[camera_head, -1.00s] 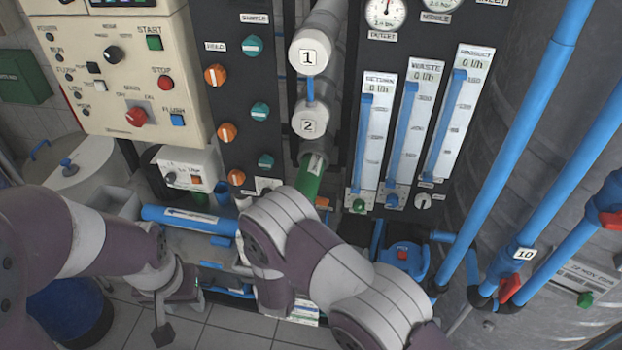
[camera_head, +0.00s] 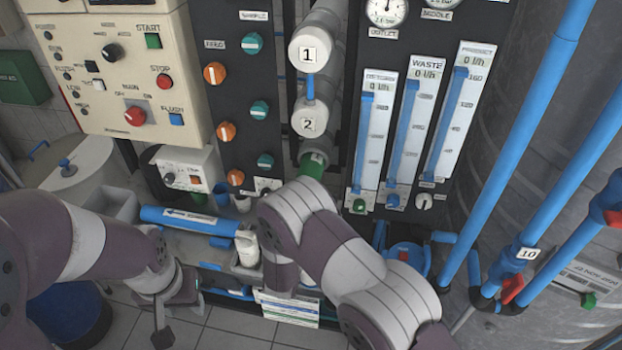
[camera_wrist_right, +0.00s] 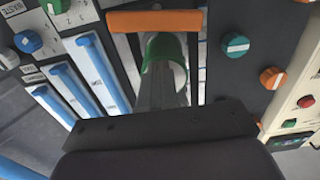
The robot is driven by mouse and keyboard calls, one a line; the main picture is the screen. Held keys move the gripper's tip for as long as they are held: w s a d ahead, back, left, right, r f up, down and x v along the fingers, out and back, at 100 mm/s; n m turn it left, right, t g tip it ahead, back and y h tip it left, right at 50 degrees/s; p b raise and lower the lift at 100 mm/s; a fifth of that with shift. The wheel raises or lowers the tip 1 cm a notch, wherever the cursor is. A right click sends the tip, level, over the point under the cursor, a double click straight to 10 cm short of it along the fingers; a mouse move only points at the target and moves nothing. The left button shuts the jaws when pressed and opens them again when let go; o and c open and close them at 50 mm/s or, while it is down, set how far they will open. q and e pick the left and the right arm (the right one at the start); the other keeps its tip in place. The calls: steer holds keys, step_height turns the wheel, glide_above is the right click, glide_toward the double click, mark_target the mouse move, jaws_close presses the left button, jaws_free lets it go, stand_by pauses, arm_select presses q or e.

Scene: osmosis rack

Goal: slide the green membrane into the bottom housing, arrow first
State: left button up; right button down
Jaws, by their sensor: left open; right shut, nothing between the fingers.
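The green membrane (camera_head: 314,165) shows as a short green piece at the mouth of the bottom housing (camera_head: 313,146), below the housing marked 2. My right arm covers the area below it. The membrane's green end also shows in the right wrist view (camera_wrist_right: 158,50), just beyond my right gripper (camera_wrist_right: 165,88). That gripper is shut with nothing between its fingers, its tips close to the green end; I cannot tell whether they touch. In the head view the right gripper is hidden behind its arm. My left gripper (camera_head: 181,318) is open and empty, low at the left.
A blue tube with an arrow label (camera_head: 188,220) lies left of my right arm. An orange bar (camera_wrist_right: 156,20) crosses the top of the wrist view. Knob panels flank the housings, flow meters (camera_head: 415,130) to the right. Blue pipes (camera_head: 545,150) stand far right.

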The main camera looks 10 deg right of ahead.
steer(key=shift+b+x, duration=1.2)
steer(key=shift+x, duration=1.7)
steer(key=shift+s+a, duration=0.15)
steer(key=shift+s, duration=0.25)
steer(key=p+v, duration=0.1)
steer(key=v, duration=0.6)
steer(key=shift+s, duration=0.15)
